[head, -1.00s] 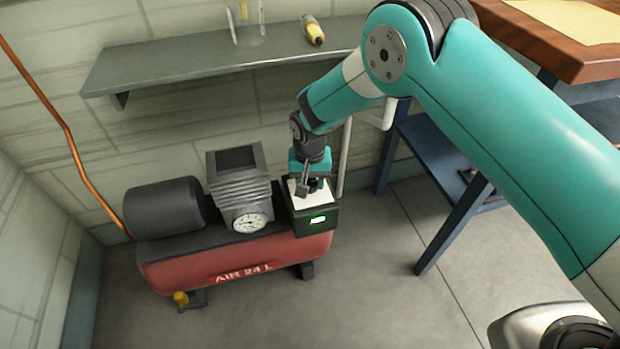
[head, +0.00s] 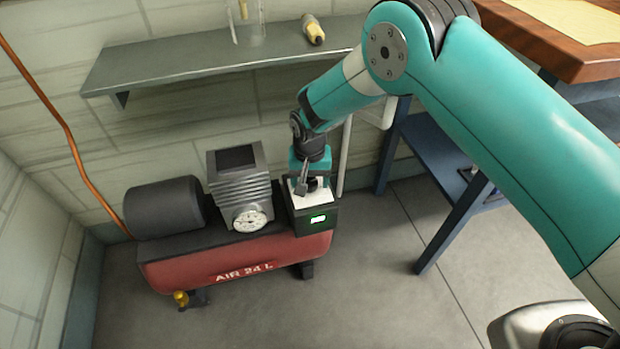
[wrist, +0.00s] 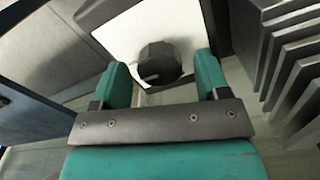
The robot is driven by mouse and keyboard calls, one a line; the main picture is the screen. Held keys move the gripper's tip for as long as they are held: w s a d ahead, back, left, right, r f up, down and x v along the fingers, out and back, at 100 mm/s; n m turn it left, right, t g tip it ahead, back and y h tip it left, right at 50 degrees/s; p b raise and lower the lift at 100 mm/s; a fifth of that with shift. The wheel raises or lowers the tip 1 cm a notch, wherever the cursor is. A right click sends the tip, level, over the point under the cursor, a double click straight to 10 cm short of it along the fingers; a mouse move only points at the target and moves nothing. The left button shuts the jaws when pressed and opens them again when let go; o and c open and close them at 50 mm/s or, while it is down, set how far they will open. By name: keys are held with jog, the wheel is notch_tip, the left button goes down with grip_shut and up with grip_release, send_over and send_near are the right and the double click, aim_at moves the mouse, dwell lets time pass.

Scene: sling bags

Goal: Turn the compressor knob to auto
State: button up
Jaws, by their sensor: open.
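The red compressor (head: 232,266) stands on the floor against the wall, with a black control box (head: 318,220) at its right end. The box has a white top plate (wrist: 116,35) and a lit green display. The dark knob (wrist: 160,62) sits on the white plate, with a pale pointer line on it. My gripper (head: 305,190) is over the box, pointing down. In the wrist view my gripper's two teal fingers (wrist: 168,80) are apart, one on each side of the knob. I cannot tell whether they touch it. No label by the knob is readable.
A finned pump block (head: 240,180) and a round gauge (head: 249,220) are close to the left of the box. A grey wall shelf (head: 220,65) is above. A blue-legged workbench (head: 455,225) stands to the right. The floor in front is clear.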

notch_tip(320, 180, up, 17)
jog(key=p, duration=0.3)
jog(key=shift+r, duration=0.1)
notch_tip(320, 180, up, 10)
jog(key=n+y, duration=0.1)
jog(key=n, duration=0.1)
send_over(310, 181)
jog(key=s+d, duration=0.5)
jog(key=s+d+r+n+y, duration=0.1)
jog(key=s+d+r+n, duration=0.15)
jog(key=s, duration=0.55)
jog(key=s+d+r+n+y, duration=0.1)
jog(key=s+d+r, duration=0.3)
jog(key=s, duration=0.4)
jog(key=s+d+r+n+y, duration=0.1)
jog(key=s+d+r+n, duration=0.2)
jog(key=s, duration=0.4)
notch_tip(310, 181, up, 22)
jog(key=m+p, duration=0.1)
jog(key=p, duration=2)
jog(key=shift+d+p, duration=0.2)
jog(key=shift+p, duration=0.2)
jog(key=shift+f+m, duration=0.15)
jog(key=shift+m, duration=0.1)
jog(key=shift+c, duration=0.5)
